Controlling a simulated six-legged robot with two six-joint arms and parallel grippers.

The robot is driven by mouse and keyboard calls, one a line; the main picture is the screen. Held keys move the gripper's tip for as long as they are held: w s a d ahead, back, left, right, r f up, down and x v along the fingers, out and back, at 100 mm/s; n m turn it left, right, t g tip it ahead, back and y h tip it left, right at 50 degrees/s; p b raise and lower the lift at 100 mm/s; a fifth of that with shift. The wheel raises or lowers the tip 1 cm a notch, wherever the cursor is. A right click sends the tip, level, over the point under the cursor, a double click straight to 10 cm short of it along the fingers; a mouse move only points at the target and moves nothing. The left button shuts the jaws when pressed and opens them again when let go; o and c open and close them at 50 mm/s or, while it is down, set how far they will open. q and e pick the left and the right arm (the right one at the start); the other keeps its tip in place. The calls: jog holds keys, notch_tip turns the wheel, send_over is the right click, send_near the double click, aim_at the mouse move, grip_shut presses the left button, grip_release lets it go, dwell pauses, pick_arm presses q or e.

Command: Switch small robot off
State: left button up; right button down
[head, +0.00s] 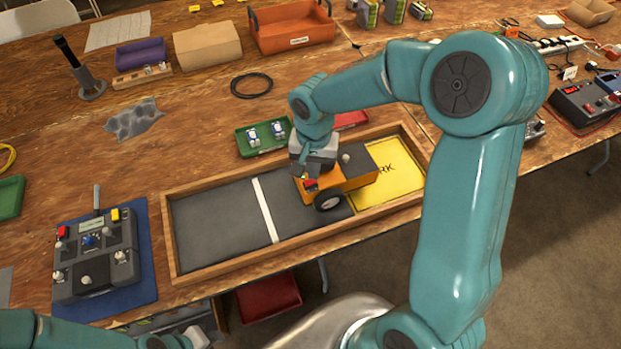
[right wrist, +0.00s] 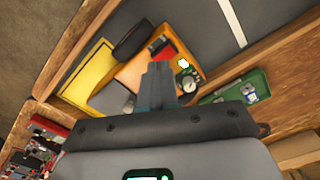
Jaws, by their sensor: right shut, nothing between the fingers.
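The small robot (head: 348,185) is an orange box with dark wheels, standing in the wooden-framed pit at the edge of the yellow parking patch (head: 392,172). In the right wrist view the small robot (right wrist: 136,75) shows a red part (right wrist: 163,49), a round dial (right wrist: 187,82) and a lit white spot. My right gripper (head: 306,177) is over its left end, fingers together and empty. In the right wrist view the fingertips (right wrist: 160,68) are just below the red part; I cannot tell whether they touch. My left arm shows at the bottom left; its jaws are not clear.
A grey control box (head: 95,255) with a joystick and buttons lies on a blue mat at left. A green tray (head: 263,138) stands behind the pit frame (head: 165,240). The pit's dark floor (head: 215,220) left of the small robot is free, crossed by a white line.

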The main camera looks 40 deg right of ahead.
jog(key=shift+f+b, duration=0.9)
jog(key=shift+f, duration=0.1)
dwell(0.5)
jog(key=shift+r, duration=0.1)
jog(key=shift+r+p, duration=0.45)
notch_tip(320, 180, up, 2)
jog(key=shift+r+p, duration=0.25)
jog(key=shift+p, duration=0.5)
notch_tip(320, 180, up, 2)
jog(key=shift+r+p, duration=0.1)
jog(key=shift+p, duration=0.65)
jog(key=shift+r+p, duration=0.45)
jog(key=shift+r, duration=0.25)
jog(key=shift+f, duration=0.1)
